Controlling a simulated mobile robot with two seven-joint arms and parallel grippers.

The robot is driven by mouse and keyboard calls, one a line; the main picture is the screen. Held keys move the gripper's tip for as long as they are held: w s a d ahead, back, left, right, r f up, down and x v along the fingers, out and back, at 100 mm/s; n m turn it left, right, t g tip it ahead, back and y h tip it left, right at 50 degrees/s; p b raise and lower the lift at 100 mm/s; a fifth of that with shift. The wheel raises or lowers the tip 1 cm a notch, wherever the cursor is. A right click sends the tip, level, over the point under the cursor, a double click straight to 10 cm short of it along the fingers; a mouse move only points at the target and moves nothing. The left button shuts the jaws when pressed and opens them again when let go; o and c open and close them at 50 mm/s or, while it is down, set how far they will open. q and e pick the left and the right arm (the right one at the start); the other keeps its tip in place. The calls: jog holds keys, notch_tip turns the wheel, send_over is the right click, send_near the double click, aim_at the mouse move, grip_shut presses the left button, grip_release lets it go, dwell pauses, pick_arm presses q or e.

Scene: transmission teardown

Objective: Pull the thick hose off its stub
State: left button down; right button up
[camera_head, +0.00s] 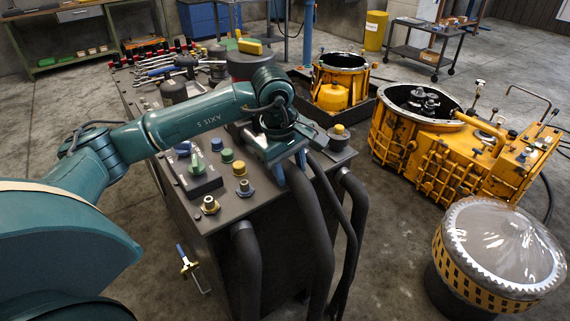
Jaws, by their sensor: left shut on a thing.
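My left arm reaches in from the left over a dark grey cabinet (215,215). Its left gripper (288,162) points down at the cabinet's front edge and is shut on the upper end of a thick black hose (312,222). The hose hangs from the fingers down the cabinet's front. The gripper hides the hose's end and any stub there, so I cannot tell whether the two are joined. A thinner black hose (345,210) runs close beside it on the right. My right gripper is not in view.
Other thick hoses hang at the left (247,268) and right (356,215) of the held one. A control box with a green knob (196,166) and several brass fittings stand left of the gripper. A yellow housing (440,150) and a clear-domed drum (500,250) stand to the right.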

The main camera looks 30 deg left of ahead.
pick_arm(q)
jog(key=shift+s+d, duration=0.25)
jog(key=shift+d, duration=0.35)
jog(key=shift+a, duration=0.1)
jog(key=c, duration=1.2)
grip_release()
jog(key=shift+o, duration=0.2)
jog(key=shift+a, duration=0.1)
notch_tip(320, 180, up, 13)
jog(key=s, duration=0.2)
jog(key=shift+s+a, duration=0.15)
jog(key=shift+a, duration=0.3)
jog(key=shift+f, duration=0.1)
